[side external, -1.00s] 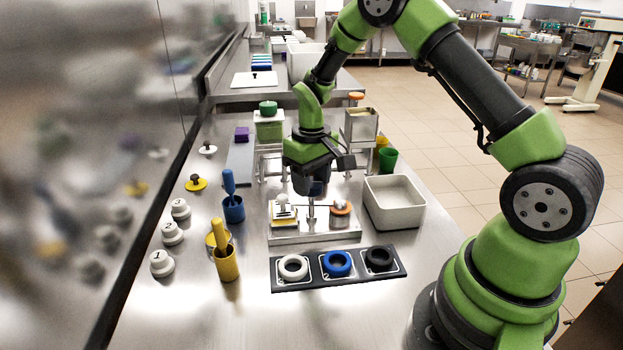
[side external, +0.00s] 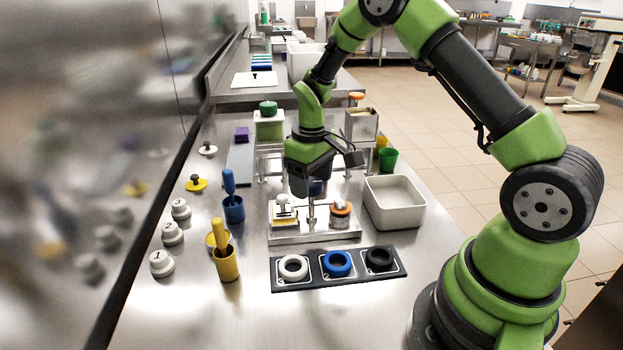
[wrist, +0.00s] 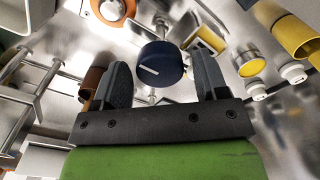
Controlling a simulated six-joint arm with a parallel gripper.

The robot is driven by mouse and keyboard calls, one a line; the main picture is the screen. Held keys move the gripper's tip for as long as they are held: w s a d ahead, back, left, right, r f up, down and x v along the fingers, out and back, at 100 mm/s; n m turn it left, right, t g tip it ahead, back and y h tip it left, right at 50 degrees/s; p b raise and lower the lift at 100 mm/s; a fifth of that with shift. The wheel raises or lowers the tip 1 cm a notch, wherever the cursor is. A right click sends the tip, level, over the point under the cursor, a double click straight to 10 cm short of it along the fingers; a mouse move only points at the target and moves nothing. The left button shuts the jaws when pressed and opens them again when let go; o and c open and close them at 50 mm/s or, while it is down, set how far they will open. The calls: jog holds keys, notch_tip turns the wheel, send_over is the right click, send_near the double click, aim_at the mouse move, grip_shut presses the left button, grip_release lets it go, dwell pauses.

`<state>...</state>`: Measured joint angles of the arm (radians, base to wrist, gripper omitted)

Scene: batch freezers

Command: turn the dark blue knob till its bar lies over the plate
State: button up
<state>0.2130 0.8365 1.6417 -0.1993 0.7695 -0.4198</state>
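The dark blue knob (wrist: 161,63) has a white line on its top and sits between my fingertips in the wrist view, with a gap on each side. My gripper (wrist: 163,74) is open and points down at it; nothing is held. In the side view my gripper (side external: 314,188) is above the metal fixture (side external: 300,238), and the knob is mostly hidden there. A yellow plate-like piece (side external: 285,222) with a pale top stands on the fixture left of the knob's post. It also shows in the wrist view (wrist: 207,40). I cannot clearly make out the knob's bar.
An orange-topped cylinder (side external: 341,208) stands close right of the post. A black panel with white, blue and black rings (side external: 337,263) lies in front. A white bin (side external: 394,203) is to the right. Blue (side external: 234,209) and yellow (side external: 226,263) cups stand left.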

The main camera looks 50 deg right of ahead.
notch_tip(320, 180, up, 10)
jog(key=shift+f, duration=0.1)
dwell(0.6)
jog(key=s+a+r+m+t, duration=0.2)
jog(key=s+a+r+t, duration=0.3)
jog(key=s+r, duration=0.5)
jog(key=shift+s+a+r+m+t+y, duration=0.35)
jog(key=shift+s+a, duration=0.5)
jog(key=shift+s, duration=0.85)
jog(key=shift+s+a+r+m+t+y, duration=0.35)
jog(key=shift+s+a, duration=0.5)
jog(key=shift+s, duration=0.8)
jog(key=shift+s+a+r+m+t+y, duration=0.35)
jog(key=shift+s+a, duration=0.5)
jog(key=shift+s, duration=0.85)
jog(key=shift+f, duration=0.1)
